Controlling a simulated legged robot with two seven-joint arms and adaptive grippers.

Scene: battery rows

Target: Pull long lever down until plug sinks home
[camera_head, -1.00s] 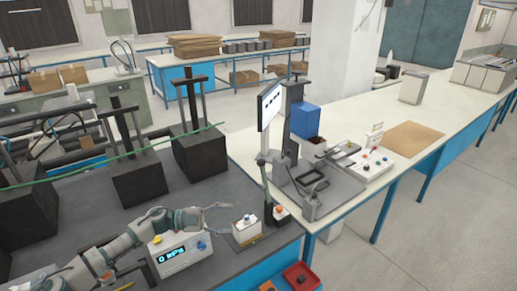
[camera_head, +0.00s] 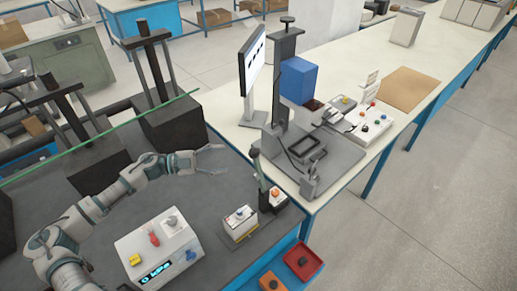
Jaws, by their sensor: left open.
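A slim upright lever (camera_head: 258,167) with a dark upper end rises from a small black fixture with an orange button (camera_head: 275,193), near the right edge of the dark bench. I take it for the long lever. I cannot make out the plug. My left gripper (camera_head: 222,160) is open and empty, to the left of the lever and apart from it, with its fingers pointing right. My right gripper is not in view.
A white box (camera_head: 239,222) with an orange-topped part stands left of the fixture. A gauge box (camera_head: 160,252) reads 0 kPa. A grey press (camera_head: 283,90) and monitor (camera_head: 252,75) stand behind. Red (camera_head: 302,262) and orange trays lie at the front right.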

